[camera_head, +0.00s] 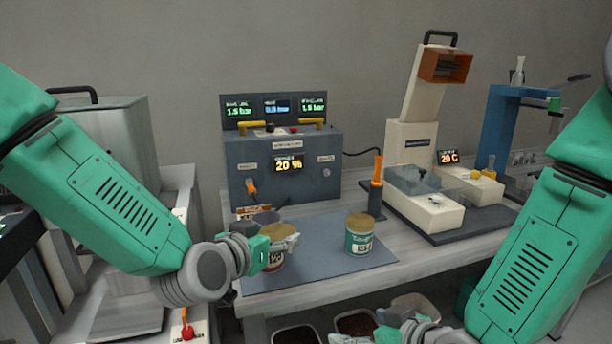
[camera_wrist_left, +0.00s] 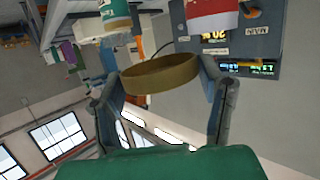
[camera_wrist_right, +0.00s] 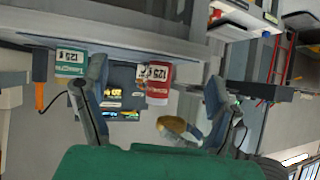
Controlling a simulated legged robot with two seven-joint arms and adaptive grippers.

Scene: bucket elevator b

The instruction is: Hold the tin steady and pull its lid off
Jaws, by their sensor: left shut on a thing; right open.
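A red and white tin (camera_head: 275,264) stands on the grey mat at the left, partly hidden by my left gripper (camera_head: 283,243). My left gripper is shut on a gold lid (camera_wrist_left: 160,75), holding it by its rim between both fingers. In the right wrist view the lid (camera_wrist_right: 172,124) is tilted and apart from the red tin (camera_wrist_right: 158,82). A green and white tin (camera_head: 358,240) with a gold top stands upright to the right on the mat. My right gripper (camera_head: 362,339) is open and empty, low at the front edge of the head view.
A grey control box (camera_head: 285,165) with displays stands behind the mat (camera_head: 320,262). A cream device (camera_head: 425,210) and an orange-handled tool (camera_head: 376,185) are to the right. Dark-filled trays (camera_head: 355,323) sit below the table edge. The mat between the tins is clear.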

